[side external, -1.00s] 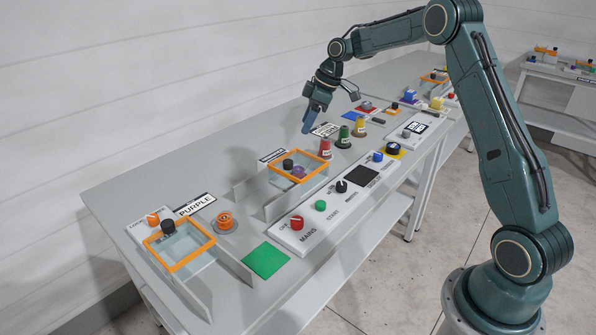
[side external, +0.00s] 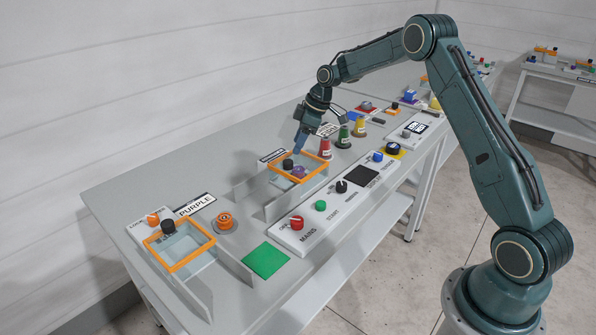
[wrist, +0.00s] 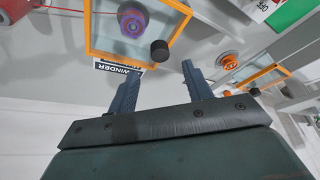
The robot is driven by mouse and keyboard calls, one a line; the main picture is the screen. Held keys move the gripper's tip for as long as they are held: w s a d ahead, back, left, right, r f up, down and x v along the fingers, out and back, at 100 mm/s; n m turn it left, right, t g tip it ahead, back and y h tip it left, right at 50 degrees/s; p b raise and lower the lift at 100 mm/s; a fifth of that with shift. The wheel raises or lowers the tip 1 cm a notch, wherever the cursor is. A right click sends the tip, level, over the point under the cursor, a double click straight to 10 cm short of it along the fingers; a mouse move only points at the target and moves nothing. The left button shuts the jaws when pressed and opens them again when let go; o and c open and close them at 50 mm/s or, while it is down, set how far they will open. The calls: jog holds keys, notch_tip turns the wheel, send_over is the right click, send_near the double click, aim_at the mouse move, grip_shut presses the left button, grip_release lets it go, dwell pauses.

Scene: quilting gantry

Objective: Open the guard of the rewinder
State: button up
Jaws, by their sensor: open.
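The rewinder's guard (side external: 325,168) is a clear cover with an orange frame and lies flat in the side view. A black knob (side external: 288,163) stands on it, and a purple spool (side external: 298,171) shows through it. In the wrist view the guard (wrist: 88,32) fills the upper left, with its knob (wrist: 159,50) near its lower right corner. A label ending in "WINDER" (wrist: 118,68) lies beside it. My gripper (side external: 298,150) is just above the guard's back edge. Its two fingers are apart and empty in the wrist view (wrist: 161,75), with the knob just beyond their tips.
Red, green and yellow spools (side external: 343,137) stand right of the guard. A second orange-framed guard (side external: 182,264) with a black knob is at the front left, near an orange spool (side external: 224,221). A control panel (side external: 312,226) with buttons runs along the table's right side.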

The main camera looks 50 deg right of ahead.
aim_at(289, 161)
jog(key=x, duration=0.7)
jog(key=shift+w+f, duration=0.1)
jog(key=shift+f, duration=0.05)
